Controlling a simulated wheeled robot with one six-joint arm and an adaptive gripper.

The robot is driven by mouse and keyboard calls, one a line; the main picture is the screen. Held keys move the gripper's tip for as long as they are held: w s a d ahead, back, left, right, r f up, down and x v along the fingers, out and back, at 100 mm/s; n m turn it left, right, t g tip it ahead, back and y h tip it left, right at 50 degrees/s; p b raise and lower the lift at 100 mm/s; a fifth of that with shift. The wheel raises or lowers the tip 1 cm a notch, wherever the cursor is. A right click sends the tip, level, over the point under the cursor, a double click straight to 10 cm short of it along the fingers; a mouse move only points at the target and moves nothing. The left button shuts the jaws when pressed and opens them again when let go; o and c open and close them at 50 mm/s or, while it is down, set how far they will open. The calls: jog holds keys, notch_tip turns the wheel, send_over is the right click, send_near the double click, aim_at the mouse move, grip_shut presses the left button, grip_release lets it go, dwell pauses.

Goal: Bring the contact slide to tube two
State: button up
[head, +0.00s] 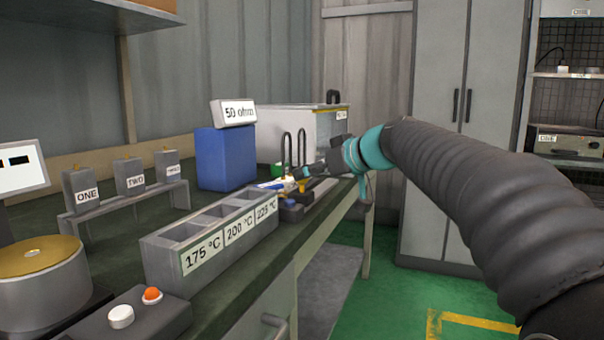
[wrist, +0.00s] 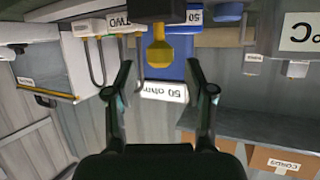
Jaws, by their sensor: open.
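A yellow knob (wrist: 160,52), which looks like the contact slide's handle, shows on a dark block in the upside-down wrist view. In the head view the knob (head: 302,186) is small, near the bench's right edge. My gripper (wrist: 160,88) is open and empty, its fingers on either side of the knob's line and apart from it. It also shows in the head view (head: 316,170), close to the knob. Thin U-shaped tubes (head: 302,147) stand behind; a TWO label (wrist: 118,20) is beside a tube (wrist: 96,65) in the wrist view. The slide's contact with any tube cannot be made out.
A three-compartment temperature block (head: 165,261) stands at the bench front. Posts labelled ONE, TWO and a third (head: 129,177) stand on a rack at left. A blue block (head: 226,158) carries the 50 ohm sign (head: 234,112). A clear-sided box (head: 318,130) is behind.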

jog(key=shift+x, duration=1.7)
grip_shut()
